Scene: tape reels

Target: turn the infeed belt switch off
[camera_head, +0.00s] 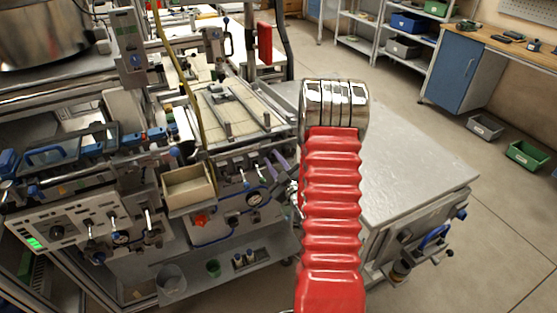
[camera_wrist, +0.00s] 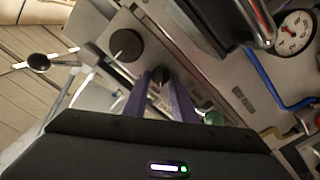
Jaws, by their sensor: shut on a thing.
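In the wrist view, the two purple fingers of my gripper (camera_wrist: 162,88) come together on a small dark switch knob (camera_wrist: 159,73) on a grey panel. The fingers cover most of this knob, so its pointer setting cannot be read. A larger black round knob (camera_wrist: 126,45) with a white pointer mark sits beside it, untouched. No label is legible to name the infeed belt switch. In the head view, my gripper (camera_head: 275,166) is at the machine's front, partly behind my red arm, and the knob is hidden there.
A pressure gauge (camera_wrist: 295,32) and a blue hose (camera_wrist: 263,77) are close by on the right in the wrist view. In the head view, a beige bin (camera_head: 188,188) and a control box with a green light (camera_head: 35,243) are left of my gripper. A bare metal table (camera_head: 420,175) is at right.

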